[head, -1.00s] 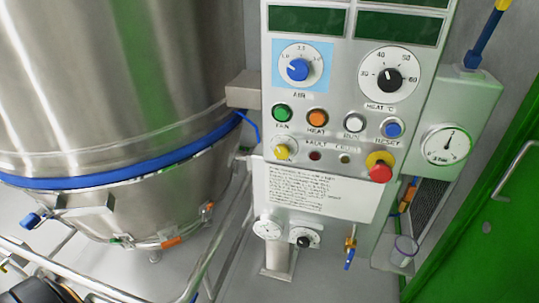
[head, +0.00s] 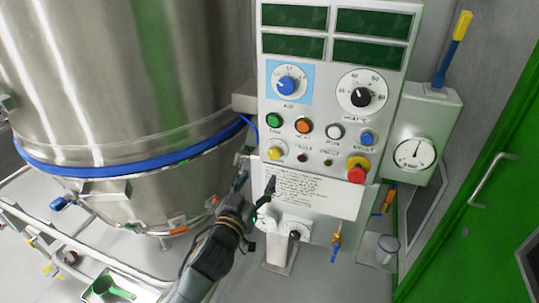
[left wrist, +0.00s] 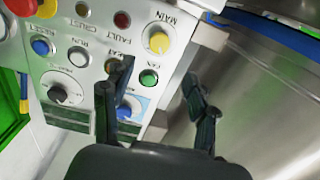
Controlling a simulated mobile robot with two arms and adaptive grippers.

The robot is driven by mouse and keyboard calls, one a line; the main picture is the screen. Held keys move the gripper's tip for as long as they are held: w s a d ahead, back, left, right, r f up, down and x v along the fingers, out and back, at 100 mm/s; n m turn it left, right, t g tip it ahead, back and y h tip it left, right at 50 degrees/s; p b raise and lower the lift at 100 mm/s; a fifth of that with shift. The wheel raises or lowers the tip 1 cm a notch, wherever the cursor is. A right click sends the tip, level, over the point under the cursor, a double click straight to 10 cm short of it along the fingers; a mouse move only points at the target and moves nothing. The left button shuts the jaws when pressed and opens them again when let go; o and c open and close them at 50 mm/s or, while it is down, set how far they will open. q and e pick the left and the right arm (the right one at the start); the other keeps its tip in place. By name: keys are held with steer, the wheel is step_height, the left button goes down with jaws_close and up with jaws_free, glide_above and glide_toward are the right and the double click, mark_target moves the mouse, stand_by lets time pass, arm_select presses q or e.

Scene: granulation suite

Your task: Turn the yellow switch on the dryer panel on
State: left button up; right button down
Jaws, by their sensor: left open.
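The dryer panel (head: 318,78) is a grey control box in the middle of the head view. The yellow switch (head: 274,154) sits at its lower left, below the green button. In the left wrist view the yellow switch (left wrist: 158,42) shows near the top, beside the word MAIN; which way it is set is too small to tell. My left gripper (head: 255,186) is below and slightly left of the switch, apart from it, in front of the panel. Its two dark fingers are spread and empty in the left wrist view (left wrist: 160,90). My right gripper is out of view.
A red emergency knob (head: 356,174), an orange button (head: 304,126) and a blue dial (head: 287,86) share the panel. A steel vessel (head: 120,90) with a blue band stands left. A gauge box (head: 415,150) and green door (head: 490,220) are right.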

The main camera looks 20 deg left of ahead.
mark_target(273, 155)
arm_select(q)
steer(key=w, duration=0.3)
steer(key=w+p, duration=0.1)
steer(key=w, duration=0.3)
steer(key=w+p, duration=0.1)
steer(key=w, duration=0.3)
steer(key=shift+w+d, duration=0.1)
steer(key=shift+d, duration=0.2)
steer(key=shift+c, duration=0.4)
steer(key=c, duration=1.1)
